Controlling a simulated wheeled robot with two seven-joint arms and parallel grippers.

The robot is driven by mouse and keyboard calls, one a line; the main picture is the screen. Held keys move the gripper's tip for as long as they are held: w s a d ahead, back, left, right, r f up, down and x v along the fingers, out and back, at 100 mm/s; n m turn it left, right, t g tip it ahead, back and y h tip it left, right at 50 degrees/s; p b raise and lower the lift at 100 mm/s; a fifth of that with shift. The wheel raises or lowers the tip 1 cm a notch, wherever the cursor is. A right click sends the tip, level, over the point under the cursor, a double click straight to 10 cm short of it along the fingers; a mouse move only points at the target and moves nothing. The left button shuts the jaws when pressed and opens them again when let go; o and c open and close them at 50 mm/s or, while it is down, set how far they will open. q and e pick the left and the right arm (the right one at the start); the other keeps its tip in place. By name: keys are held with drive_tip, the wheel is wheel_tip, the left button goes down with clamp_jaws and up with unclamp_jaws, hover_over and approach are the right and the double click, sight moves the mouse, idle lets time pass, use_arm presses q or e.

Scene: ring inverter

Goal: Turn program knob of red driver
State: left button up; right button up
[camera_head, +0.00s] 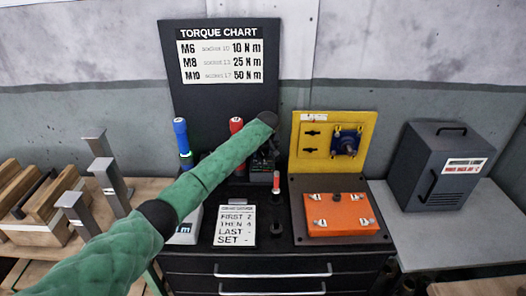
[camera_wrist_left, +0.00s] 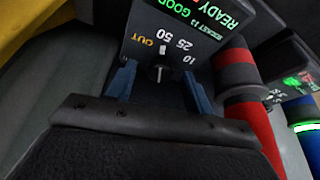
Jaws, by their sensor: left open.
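The red driver (camera_head: 237,126) stands upright behind my left arm, its lower part hidden. Its red and black body shows close up in the left wrist view (camera_wrist_left: 240,100). Beside it there is a dark panel (camera_wrist_left: 205,55) with a lit green READY display. On that panel the small dark program knob (camera_wrist_left: 158,72) sits by the marks OUT, 50, 25 and 10; which mark it points at is hard to tell. My left gripper (camera_wrist_left: 158,82) is open, with one blue finger on each side of the knob; contact is not clear. My right gripper is not in view.
A blue driver (camera_head: 181,136) stands left of the red one. An orange block (camera_head: 340,214) lies before a yellow panel (camera_head: 333,140). A grey box (camera_head: 440,165) stands at right, metal posts (camera_head: 108,172) at left.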

use_arm(q)
drive_tip(key=shift+c, duration=0.2)
drive_tip(key=c, duration=0.9)
